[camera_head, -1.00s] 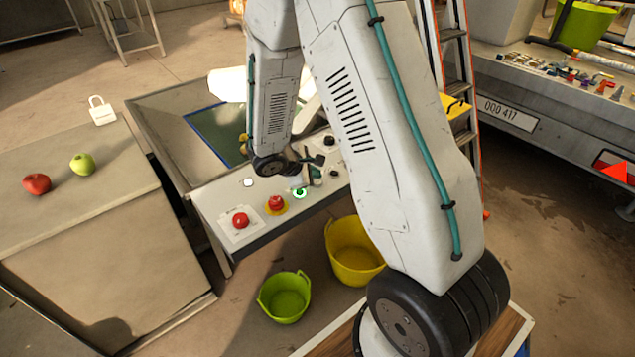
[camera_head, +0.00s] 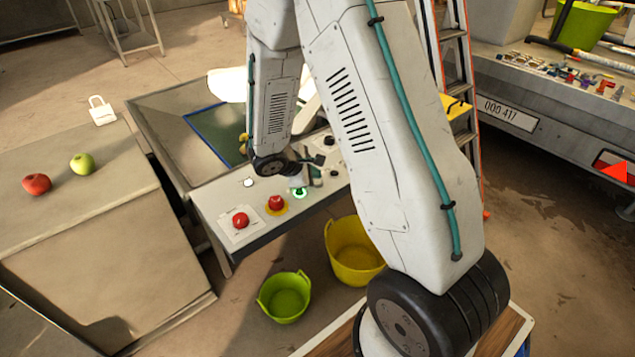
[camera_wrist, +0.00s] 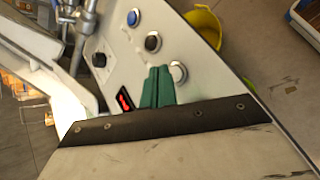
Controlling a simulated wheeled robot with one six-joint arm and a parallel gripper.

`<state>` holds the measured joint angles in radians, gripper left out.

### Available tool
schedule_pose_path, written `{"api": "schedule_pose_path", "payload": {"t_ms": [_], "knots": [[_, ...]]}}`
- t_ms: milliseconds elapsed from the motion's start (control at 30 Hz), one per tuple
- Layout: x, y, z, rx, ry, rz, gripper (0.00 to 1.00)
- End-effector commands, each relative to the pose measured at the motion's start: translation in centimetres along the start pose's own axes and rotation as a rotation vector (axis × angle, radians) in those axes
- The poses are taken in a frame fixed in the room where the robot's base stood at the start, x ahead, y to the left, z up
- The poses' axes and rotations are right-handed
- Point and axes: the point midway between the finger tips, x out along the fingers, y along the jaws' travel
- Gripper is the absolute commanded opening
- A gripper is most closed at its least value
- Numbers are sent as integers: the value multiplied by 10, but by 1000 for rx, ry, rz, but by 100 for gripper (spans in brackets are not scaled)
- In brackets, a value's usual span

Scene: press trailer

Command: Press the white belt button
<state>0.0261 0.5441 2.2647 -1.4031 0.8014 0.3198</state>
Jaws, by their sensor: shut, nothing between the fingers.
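A small round white button (camera_head: 248,182) sits on the sloping control panel (camera_head: 222,202), left of my arm in the head view. The wrist view shows a pale button with a metal ring (camera_wrist: 178,72) right beside my green fingertips; I cannot tell whether it is the same button. My gripper (camera_wrist: 157,88) is shut and empty, its fingers over the panel. In the head view my gripper (camera_head: 313,174) is small and partly hidden by my arm, near a green-lit button (camera_head: 300,193). Contact with any button cannot be made out.
Red buttons (camera_head: 275,203) (camera_head: 240,220) stand on the panel's front. The wrist view shows a blue button (camera_wrist: 133,17), a black button (camera_wrist: 152,42) and a red display (camera_wrist: 124,99). Green (camera_head: 284,297) and yellow (camera_head: 354,255) tubs stand below. A ladder (camera_head: 456,60) is at right.

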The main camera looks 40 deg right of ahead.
Motion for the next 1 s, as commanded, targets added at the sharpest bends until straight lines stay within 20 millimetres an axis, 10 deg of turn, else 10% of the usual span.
{"api": "schedule_pose_path", "payload": {"t_ms": [1000], "knots": [[8,-6,-6,0,0,0,0]]}}
